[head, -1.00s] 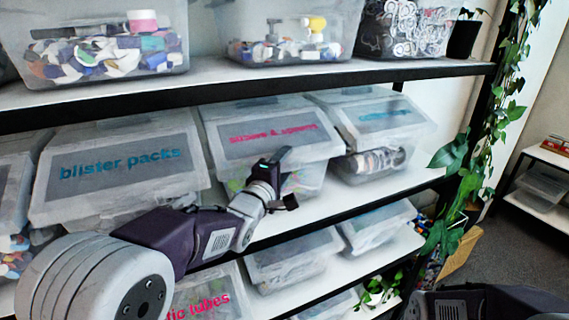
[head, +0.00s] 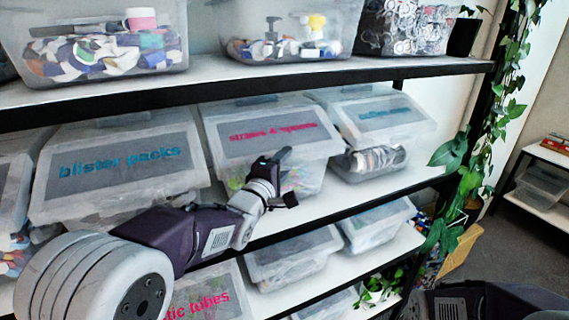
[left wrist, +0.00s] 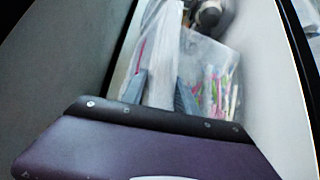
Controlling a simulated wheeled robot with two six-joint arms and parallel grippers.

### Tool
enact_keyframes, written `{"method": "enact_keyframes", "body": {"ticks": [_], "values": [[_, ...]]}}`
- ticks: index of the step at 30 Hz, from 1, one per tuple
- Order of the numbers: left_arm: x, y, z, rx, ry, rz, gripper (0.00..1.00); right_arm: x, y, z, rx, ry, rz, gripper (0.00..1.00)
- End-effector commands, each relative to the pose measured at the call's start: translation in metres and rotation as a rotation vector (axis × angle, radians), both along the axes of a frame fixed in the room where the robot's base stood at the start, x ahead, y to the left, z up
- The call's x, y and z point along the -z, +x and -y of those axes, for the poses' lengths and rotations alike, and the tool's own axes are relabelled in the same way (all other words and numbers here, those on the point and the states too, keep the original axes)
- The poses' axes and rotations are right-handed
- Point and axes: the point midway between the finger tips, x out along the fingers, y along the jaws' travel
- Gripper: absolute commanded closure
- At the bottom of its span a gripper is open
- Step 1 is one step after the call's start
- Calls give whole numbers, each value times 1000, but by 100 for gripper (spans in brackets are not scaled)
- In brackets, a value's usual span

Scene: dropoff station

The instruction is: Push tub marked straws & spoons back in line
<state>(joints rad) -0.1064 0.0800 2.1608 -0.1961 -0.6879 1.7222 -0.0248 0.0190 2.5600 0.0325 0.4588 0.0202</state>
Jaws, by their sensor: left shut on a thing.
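The tub marked straws & spoons (head: 318,142) stands on the middle shelf, clear-sided with a grey lid panel and pink lettering. Its front edge looks roughly level with its neighbours. My left gripper (head: 284,175) is at the tub's front, covering part of its lower face. In the left wrist view, the fingers of this gripper (left wrist: 160,95) are a little apart with a pale, clear part of the tub (left wrist: 215,60) between them. Pink and green straws show beside them. The exact part gripped is hard to make out. My right gripper is out of view.
The blister packs tub (head: 110,185) stands close on the left, and a blue-lettered tub (head: 385,120) close on the right. The upper shelf edge (head: 400,72) runs above. Lower tubs (head: 290,262) sit beneath. Trailing plants (head: 450,160) hang at the right post.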

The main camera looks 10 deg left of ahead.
Motion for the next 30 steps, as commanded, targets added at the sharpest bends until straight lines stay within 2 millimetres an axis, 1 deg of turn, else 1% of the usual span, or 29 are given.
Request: {"method": "enact_keyframes", "body": {"ticks": [1, 21, 22, 23, 24, 25, 30], "values": [[10, 0, 0, -1, 0, -25, 100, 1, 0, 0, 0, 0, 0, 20], [11, 0, 0, -1, -1, -26, 100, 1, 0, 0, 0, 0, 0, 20], [11, 0, 0, -1, -1, -26, 62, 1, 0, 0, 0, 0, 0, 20], [11, 0, 0, -1, -1, -26, 54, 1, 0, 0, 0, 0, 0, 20], [11, 0, 0, -1, -1, -26, 43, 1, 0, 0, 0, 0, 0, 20], [10, 0, 0, -1, -1, -24, 39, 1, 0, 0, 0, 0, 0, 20], [7, 0, 0, -1, 0, -16, 39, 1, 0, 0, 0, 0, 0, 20]]}}
